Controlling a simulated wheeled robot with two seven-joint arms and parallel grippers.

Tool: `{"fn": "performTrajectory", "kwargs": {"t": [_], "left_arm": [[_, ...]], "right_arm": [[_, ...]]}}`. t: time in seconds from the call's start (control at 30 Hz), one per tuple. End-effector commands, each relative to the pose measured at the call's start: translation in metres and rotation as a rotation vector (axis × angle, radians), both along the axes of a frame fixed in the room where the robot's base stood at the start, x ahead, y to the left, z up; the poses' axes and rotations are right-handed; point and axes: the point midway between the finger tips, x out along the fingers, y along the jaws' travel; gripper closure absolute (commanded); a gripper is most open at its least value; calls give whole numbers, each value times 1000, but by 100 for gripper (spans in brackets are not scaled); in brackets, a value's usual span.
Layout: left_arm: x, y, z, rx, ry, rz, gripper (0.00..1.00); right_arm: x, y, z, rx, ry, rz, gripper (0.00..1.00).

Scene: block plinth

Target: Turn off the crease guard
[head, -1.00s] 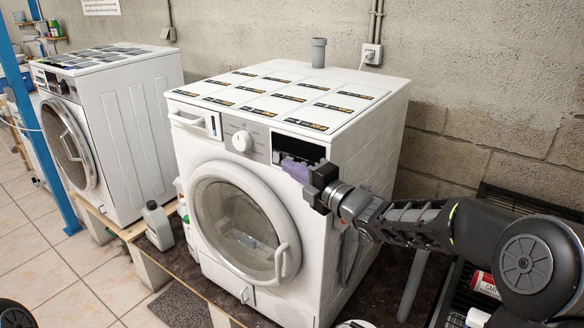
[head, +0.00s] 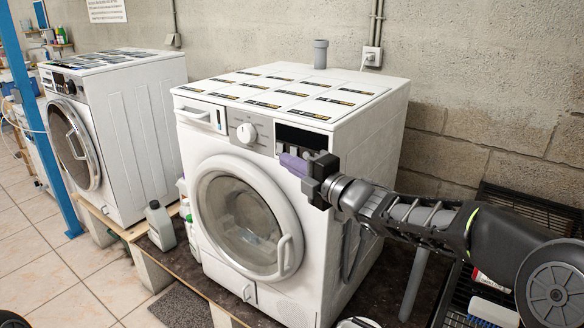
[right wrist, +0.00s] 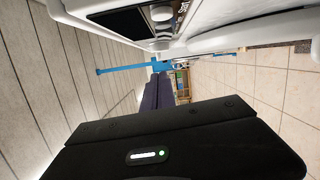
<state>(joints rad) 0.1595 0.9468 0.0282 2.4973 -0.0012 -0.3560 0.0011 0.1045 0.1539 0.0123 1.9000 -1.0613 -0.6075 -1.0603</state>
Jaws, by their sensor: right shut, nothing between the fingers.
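The white front-loading washing machine (head: 350,180) stands in the middle of the head view. Its control panel carries a round white dial (head: 246,133), a dark display (head: 301,137) and a row of small buttons (head: 308,153) under the display. The button labels are too small to read, so I cannot tell which is the crease guard. My right gripper (head: 284,160) is shut and empty, its purple fingers just in front of the panel below the display, covering part of the button row. I cannot tell whether they touch. The fingers also show in the right wrist view (right wrist: 157,92). My left gripper is not in view.
A second washing machine (head: 130,140) stands at the left behind a blue post (head: 42,120). A grey bottle (head: 160,226) stands between the machines. The round door (head: 245,220) is closed. A dark wire rack (head: 500,205) is at the right.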

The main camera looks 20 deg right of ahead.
Motion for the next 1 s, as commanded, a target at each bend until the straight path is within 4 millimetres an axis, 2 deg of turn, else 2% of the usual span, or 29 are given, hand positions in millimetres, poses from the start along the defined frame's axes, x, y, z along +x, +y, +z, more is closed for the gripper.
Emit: {"fn": "performTrajectory", "kwargs": {"t": [0.03, 0.2, 0.4, 0.57, 1.0], "left_arm": [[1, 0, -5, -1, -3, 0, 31], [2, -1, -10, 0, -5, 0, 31], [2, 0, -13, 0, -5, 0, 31], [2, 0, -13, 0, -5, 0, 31], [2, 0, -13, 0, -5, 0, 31]], "right_arm": [[-12, -7, 0, -2, -3, -5, 100], [-44, -23, 1, -2, -3, -3, 100], [-69, -33, 2, 0, -1, 0, 100], [-75, -35, 1, -1, 1, 2, 100], [-74, -35, 2, 5, 4, 2, 100]]}}
